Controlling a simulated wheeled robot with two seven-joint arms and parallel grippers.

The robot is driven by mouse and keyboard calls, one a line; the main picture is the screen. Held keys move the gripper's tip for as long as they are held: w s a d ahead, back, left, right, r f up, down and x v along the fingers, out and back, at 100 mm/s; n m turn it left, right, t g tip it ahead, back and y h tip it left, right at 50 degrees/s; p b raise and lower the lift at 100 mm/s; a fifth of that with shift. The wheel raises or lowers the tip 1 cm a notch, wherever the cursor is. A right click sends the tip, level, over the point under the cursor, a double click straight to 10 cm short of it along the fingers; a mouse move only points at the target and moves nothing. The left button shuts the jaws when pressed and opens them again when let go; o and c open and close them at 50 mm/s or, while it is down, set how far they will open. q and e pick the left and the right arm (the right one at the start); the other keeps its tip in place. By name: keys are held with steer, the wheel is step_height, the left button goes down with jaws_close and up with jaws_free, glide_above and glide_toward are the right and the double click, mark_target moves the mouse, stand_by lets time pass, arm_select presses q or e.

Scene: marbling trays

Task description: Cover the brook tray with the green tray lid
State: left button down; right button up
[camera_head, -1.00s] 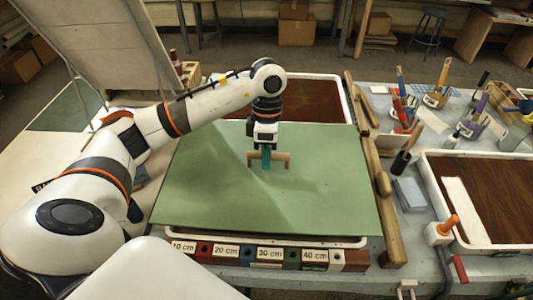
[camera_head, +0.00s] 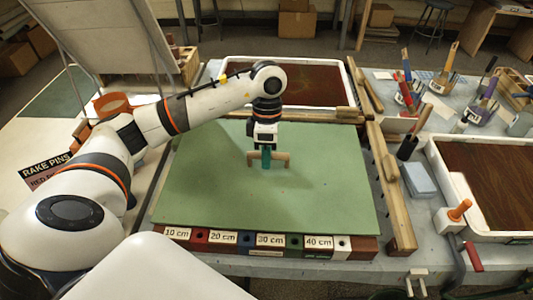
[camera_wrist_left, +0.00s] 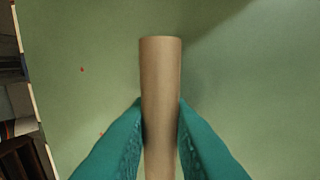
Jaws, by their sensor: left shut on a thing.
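The green tray lid (camera_head: 210,195) is a wide flat panel in the middle of the head view, with a wooden bar handle (camera_head: 283,160) standing at its centre. My left gripper (camera_head: 266,157) is shut on that handle. In the left wrist view, teal fingers press both sides of the handle (camera_wrist_left: 160,80), with the green lid (camera_wrist_left: 250,85) below. A white-rimmed tray under the lid is now hidden, so I cannot tell whether the lid touches it. No tray in view shows a readable brook label. My right gripper is not in view.
A dark red tray (camera_head: 226,65) lies behind the lid. Another brown tray (camera_head: 445,190) stands at right. Wooden rails (camera_head: 395,215) run along the lid's right side. Blocks labelled 10 cm to 40 cm (camera_head: 246,240) line the front. Tool holders (camera_head: 440,88) crowd the back right.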

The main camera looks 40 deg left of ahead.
arm_select(q)
steer(key=c, duration=1.3)
jaws_free()
steer(key=shift+o, duration=0.2)
step_height(320, 180, up, 12)
steer(key=w+a, duration=0.1)
steer(key=w, duration=0.1)
steer(key=shift+a+f+p, duration=0.15)
steer(key=shift+p, duration=0.3)
